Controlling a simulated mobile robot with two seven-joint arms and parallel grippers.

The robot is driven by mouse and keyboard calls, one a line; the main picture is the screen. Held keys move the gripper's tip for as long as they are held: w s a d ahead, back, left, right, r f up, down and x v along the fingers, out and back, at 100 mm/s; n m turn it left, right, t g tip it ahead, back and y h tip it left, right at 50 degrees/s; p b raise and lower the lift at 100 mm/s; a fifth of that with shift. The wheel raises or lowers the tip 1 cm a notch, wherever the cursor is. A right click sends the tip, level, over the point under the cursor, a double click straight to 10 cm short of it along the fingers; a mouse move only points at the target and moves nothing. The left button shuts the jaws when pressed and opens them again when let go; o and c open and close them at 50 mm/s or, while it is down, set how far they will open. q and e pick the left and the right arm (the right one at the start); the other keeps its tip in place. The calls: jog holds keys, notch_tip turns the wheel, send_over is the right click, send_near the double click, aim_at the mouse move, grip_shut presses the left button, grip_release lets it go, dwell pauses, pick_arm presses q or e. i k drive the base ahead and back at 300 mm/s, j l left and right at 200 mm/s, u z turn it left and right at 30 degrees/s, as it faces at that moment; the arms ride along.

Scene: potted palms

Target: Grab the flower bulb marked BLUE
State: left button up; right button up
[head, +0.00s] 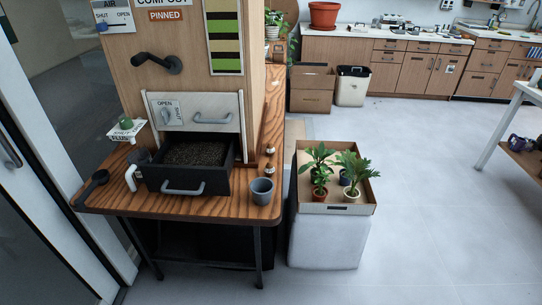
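No flower bulb with a readable BLUE mark can be made out. Two small brownish objects, a farther one (269,150) and a nearer one (269,168), sit on the right part of the wooden table (226,205); they are too small to identify or to read any mark. A grey cup (262,191) stands in front of them near the table's right front corner; its inside cannot be made out. Neither of my grippers is in view.
An open drawer (187,188) of dark soil juts over the table below the compost cabinet (182,80). A black scoop (92,188) lies at left. A cardboard tray (335,209) with small potted palms stands on a white block (325,240).

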aim_at(270, 150)
jog(key=i+l+u, duration=0.25)
jog(key=l, duration=0.4)
jog(key=i+l+u, duration=0.1)
jog(key=l+u, duration=0.2)
jog(key=l, duration=0.35)
jog(key=l+u, duration=0.25)
jog(key=l, duration=0.45)
